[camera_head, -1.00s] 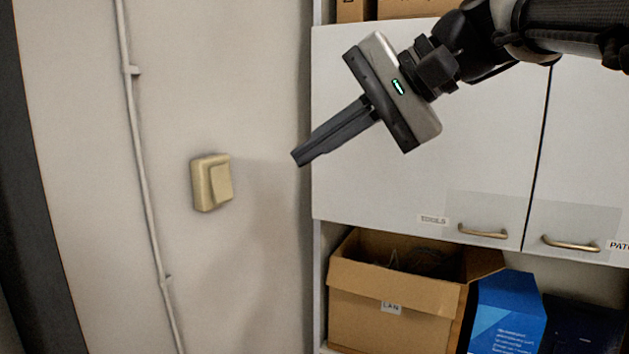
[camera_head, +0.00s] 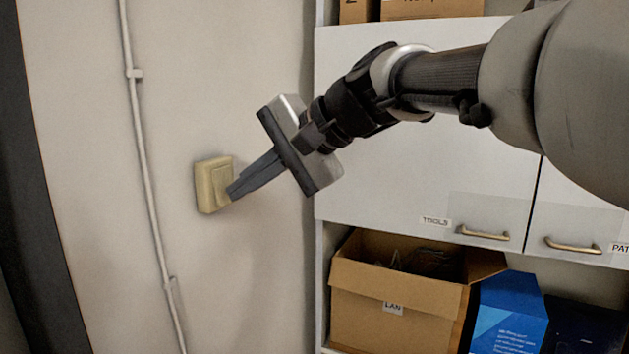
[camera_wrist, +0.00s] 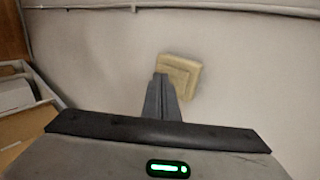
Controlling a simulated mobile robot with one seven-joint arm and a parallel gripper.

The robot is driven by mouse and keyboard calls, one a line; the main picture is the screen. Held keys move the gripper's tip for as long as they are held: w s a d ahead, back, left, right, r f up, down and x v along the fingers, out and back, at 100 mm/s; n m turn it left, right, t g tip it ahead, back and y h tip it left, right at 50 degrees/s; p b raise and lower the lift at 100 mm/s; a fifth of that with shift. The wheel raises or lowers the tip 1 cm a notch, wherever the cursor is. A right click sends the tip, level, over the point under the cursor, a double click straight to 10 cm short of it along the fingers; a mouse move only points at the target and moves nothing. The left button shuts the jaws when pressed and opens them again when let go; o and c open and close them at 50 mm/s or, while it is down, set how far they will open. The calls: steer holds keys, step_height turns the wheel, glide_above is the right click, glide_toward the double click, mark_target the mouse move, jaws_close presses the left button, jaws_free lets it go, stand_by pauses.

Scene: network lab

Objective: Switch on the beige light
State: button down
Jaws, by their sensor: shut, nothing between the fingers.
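The beige light switch (camera_head: 206,186) is a square plate with a rocker on the pale wall, left of the middle in the head view. It also shows near the middle of the wrist view (camera_wrist: 188,66). My gripper (camera_head: 231,194) is shut with nothing between its fingers. Its fingertips overlap the lower right part of the rocker in the head view and cover that part. In the wrist view the fingertips (camera_wrist: 160,76) lie at the left side of the switch. I cannot tell for sure whether they touch it or how the rocker is tilted.
A white conduit (camera_head: 144,180) runs down the wall left of the switch. White cabinets (camera_head: 400,180) stand to the right, under my arm. Below them are an open cardboard box (camera_head: 385,295) marked LAN and a blue box (camera_head: 508,315). The wall around the switch is otherwise bare.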

steer(key=shift+a+f, duration=0.1)
steer(key=shift+a, duration=0.05)
stand_by(0.3)
steer(key=shift+r+p, duration=0.65)
steer(key=shift+r, duration=0.25)
